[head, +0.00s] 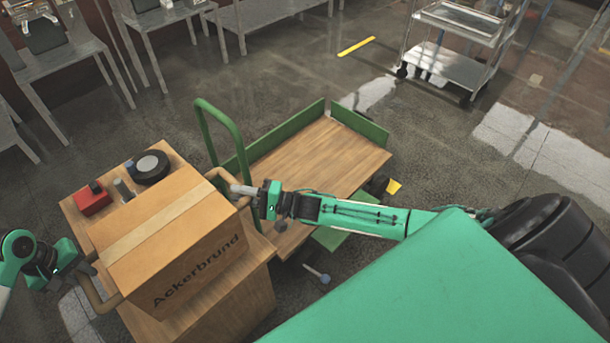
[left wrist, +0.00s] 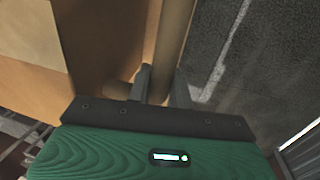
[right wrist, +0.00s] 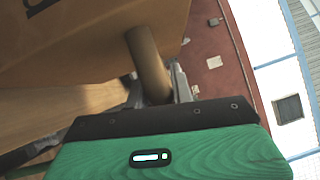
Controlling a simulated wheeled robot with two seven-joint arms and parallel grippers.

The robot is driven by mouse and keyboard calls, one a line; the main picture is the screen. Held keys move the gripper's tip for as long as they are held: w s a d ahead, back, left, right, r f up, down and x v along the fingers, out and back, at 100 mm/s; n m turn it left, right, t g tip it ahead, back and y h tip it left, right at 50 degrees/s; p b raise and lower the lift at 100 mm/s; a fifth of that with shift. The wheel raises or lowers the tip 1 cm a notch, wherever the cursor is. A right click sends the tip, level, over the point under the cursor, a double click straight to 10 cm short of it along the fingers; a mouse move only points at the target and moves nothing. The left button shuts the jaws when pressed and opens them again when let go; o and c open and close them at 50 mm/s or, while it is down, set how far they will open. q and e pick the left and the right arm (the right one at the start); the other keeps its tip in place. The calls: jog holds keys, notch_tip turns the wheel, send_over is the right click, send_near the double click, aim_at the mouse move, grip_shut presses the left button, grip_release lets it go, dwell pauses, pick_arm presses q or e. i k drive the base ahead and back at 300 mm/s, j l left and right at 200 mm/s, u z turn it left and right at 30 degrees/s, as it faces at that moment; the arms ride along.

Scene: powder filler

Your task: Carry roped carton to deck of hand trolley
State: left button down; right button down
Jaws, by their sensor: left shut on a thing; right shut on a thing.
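The brown carton (head: 175,240), marked "Ackerbrund" with a pale tape strip, is over the wooden stand at the lower left; I cannot tell if its base touches. It has a rope loop handle at each end. My left gripper (head: 88,266) is shut on the left loop (left wrist: 175,40). My right gripper (head: 246,191) is shut on the right loop (right wrist: 146,55). The hand trolley has a wooden deck (head: 315,160), green side boards and a green hoop handle (head: 203,130). It stands right of and beyond the carton; its visible deck is empty.
The wooden stand (head: 255,300) also bears a red box (head: 92,199), a black roll (head: 150,168) and a small grey cylinder behind the carton. A steel cart (head: 450,65) stands at the upper right. Grey tables line the upper left.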

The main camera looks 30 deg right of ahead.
aim_at(333, 173)
jog(key=k+l, duration=0.1)
jog(key=l, duration=0.2)
jog(key=k+l, duration=0.15)
jog(key=l, duration=0.15)
jog(key=k+l, duration=0.1)
jog(key=l, duration=1.65)
jog(key=i+l, duration=0.15)
jog(key=l, duration=0.35)
jog(key=i+l, duration=0.25)
jog(key=l, duration=0.15)
jog(key=i+l, duration=0.25)
jog(key=l, duration=0.15)
jog(key=i+l, duration=0.15)
jog(key=i, duration=0.45)
